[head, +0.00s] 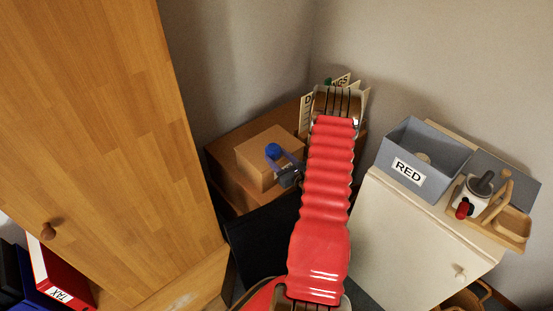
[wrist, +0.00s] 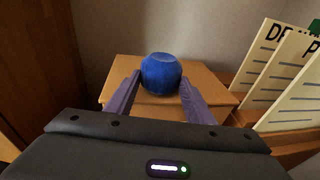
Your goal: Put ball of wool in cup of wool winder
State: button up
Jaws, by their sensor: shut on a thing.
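The ball of wool is blue and sits between my gripper's two purple fingers; it shows in the head view (head: 273,150) and large in the wrist view (wrist: 161,74). My gripper (head: 283,160) is shut on it, over or near a light brown box; I cannot tell the gap beneath. A wooden device with a white cylinder, a dark grey top and a red knob (head: 484,196) stands on the white cabinet at right, apart from my gripper. It looks like the wool winder. I cannot make out its cup clearly.
The light brown box (head: 258,165) stands on a larger brown surface in the corner. Lettered cards (wrist: 292,75) stand to its right. A grey bin marked RED (head: 409,170) stands on the white cabinet (head: 415,245) beside the device. A tall wooden cupboard (head: 100,130) fills the left.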

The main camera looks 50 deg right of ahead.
jog(key=o, duration=1.2)
jog(key=shift+c, duration=0.2)
jog(key=v, duration=1.2)
jog(key=shift+r, duration=0.1)
